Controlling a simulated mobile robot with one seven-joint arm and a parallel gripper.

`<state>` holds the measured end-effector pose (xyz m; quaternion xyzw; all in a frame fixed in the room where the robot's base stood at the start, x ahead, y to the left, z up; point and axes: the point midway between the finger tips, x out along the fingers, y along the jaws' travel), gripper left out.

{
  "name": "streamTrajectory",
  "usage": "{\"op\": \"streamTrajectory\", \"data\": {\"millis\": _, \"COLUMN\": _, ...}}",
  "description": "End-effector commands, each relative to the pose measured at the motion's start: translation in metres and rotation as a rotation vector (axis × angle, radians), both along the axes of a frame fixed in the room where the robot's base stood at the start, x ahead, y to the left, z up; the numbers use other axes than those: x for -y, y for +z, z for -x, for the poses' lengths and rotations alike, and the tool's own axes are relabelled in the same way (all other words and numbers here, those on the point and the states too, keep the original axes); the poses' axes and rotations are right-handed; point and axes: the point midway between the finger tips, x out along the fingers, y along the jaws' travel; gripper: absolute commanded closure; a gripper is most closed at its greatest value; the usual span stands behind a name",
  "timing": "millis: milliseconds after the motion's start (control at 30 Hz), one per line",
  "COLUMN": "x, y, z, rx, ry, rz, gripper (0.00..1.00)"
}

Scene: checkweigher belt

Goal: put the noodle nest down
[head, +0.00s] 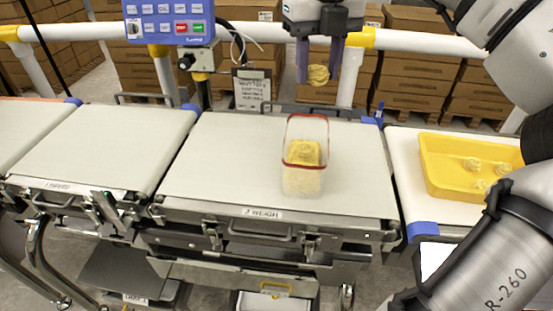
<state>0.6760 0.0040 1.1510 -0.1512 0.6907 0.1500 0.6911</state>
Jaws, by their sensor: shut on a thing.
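The noodle nest (318,75) is a small, round, yellow coil. My gripper (319,72) is shut on it, with one finger on each side, and holds it up in the air above the back edge of the weigh belt. Below and a little left of it, a clear tub with a red rim (290,180) stands on the weigh belt (230,150). Yellow noodle nests (303,152) show inside the tub; how many is hard to tell.
A yellow tray (440,190) with several nests stands on the right belt (405,165), partly behind my arm. A blue button panel (170,22) is at the upper left. A white rail (255,32) runs behind. The weigh belt left of the tub is clear.

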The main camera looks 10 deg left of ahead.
Motion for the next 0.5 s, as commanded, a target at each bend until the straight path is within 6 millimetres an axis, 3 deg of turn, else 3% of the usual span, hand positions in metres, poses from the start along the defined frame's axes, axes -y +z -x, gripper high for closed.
{"op": "streamTrajectory", "data": {"millis": 133, "x": 0.004, "y": 0.000, "z": 0.000, "rx": 0.000, "ry": 0.016, "rz": 0.000, "gripper": 0.82}}
{"op": "streamTrajectory", "data": {"millis": 233, "x": 0.005, "y": -0.012, "z": 0.000, "rx": -0.002, "ry": 0.021, "rz": 0.000, "gripper": 0.82}}
{"op": "streamTrajectory", "data": {"millis": 500, "x": 0.004, "y": -0.081, "z": 0.001, "rx": -0.004, "ry": 0.021, "rz": -0.001, "gripper": 0.82}}
